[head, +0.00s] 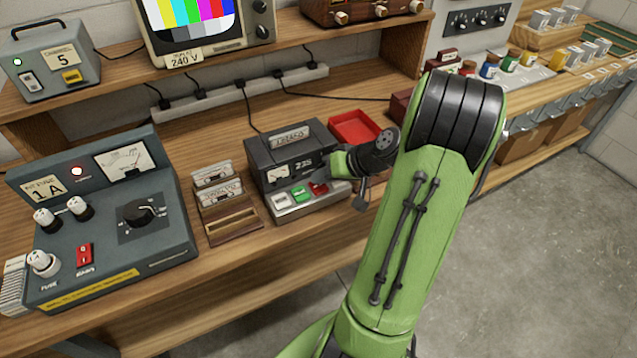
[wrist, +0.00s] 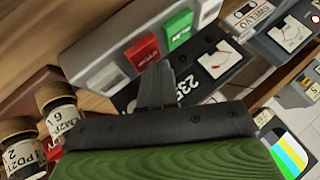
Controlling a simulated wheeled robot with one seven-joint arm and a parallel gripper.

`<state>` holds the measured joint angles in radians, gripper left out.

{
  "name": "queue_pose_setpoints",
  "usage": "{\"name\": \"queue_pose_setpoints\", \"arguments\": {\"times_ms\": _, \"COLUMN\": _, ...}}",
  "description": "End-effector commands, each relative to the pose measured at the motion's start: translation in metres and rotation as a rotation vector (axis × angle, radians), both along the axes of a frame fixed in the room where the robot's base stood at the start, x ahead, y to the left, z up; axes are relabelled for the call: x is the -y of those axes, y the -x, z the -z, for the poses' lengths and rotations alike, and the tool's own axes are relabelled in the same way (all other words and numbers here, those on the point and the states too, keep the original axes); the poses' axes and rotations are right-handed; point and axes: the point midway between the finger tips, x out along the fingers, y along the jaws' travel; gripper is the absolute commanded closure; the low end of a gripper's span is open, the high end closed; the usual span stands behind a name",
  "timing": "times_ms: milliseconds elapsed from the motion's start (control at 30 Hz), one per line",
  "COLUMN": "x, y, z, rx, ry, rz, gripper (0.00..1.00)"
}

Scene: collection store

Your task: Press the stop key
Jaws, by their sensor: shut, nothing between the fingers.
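The deck (head: 283,151) is a dark box with a small meter and a row of keys along its front. A white key (head: 281,202), a green key (head: 299,193) and a red key (head: 318,187) show in the head view. In the wrist view the red key (wrist: 142,52) sits between the green key (wrist: 177,30) and a pale key (wrist: 107,77). Its lettering is small and blurred. My gripper (wrist: 158,68) is shut and empty, its tip close by the red key. I cannot tell whether it touches. In the head view my gripper (head: 322,181) partly covers the key row's right end.
Two labelled jars (wrist: 57,107) show at left in the wrist view. The floor at right is clear.

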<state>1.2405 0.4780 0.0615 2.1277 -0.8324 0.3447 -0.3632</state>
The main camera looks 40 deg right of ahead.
Motion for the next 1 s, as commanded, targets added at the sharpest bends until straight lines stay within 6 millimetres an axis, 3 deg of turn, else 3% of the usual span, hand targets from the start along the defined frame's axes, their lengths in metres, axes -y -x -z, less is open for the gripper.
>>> {"name": "queue_pose_setpoints", "arguments": {"times_ms": 100, "x": 0.0, "y": 0.0, "z": -0.01, "rx": 0.0, "ry": 0.001, "rz": -0.001, "gripper": 1.0}}
{"name": "queue_pose_setpoints", "arguments": {"times_ms": 467, "x": 0.0, "y": 0.0, "z": -0.012, "rx": 0.001, "ry": 0.001, "rz": 0.0, "gripper": 1.0}}
{"name": "queue_pose_setpoints", "arguments": {"times_ms": 1000, "x": 0.0, "y": 0.0, "z": -0.062, "rx": 0.002, "ry": 0.003, "rz": 0.0, "gripper": 1.0}}
